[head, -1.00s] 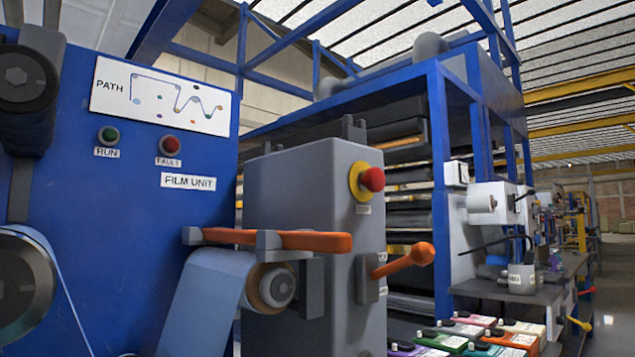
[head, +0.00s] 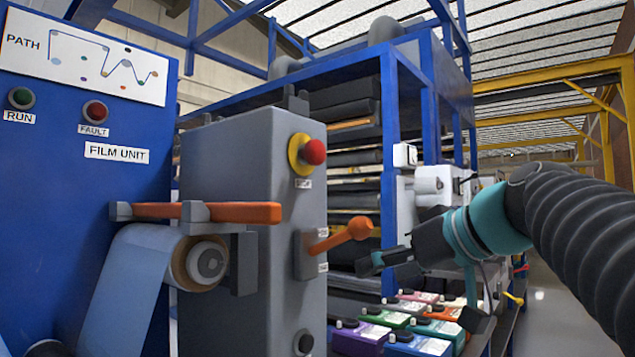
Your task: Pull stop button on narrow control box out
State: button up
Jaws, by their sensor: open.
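The red stop button (head: 315,152) sits on a yellow collar (head: 297,158) high on the front face of the narrow grey control box (head: 225,160). A small white label is under it. The button's cap stands out from the collar; I cannot tell whether it is pushed in. My gripper (head: 384,270) is open and empty, in front of the box to the right. It is lower than the button and well apart from it, with its fingers pointing left. Nothing hides the button.
An orange-knobbed lever (head: 342,234) sticks out of the box below the button, between it and my gripper's height. An orange bar (head: 208,212) and a film roll (head: 207,262) are at the left. Colored boxes (head: 400,318) lie below my gripper.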

notch_tip(320, 180, up, 10)
jog(key=w+n+y, duration=0.2)
jog(key=n+y, duration=0.4)
jog(key=n, duration=0.2)
send_near(319, 151)
jog(key=shift+t, duration=0.4)
jog(key=x, duration=0.3)
jog(key=p+x, duration=0.1)
jog(key=x, duration=0.3)
jog(key=p+x, duration=0.1)
jog(key=x, duration=0.2)
jog(key=shift+w+a+f, duration=0.1)
jog(key=shift+a+f, duration=0.15)
jog(key=shift+a, duration=0.1)
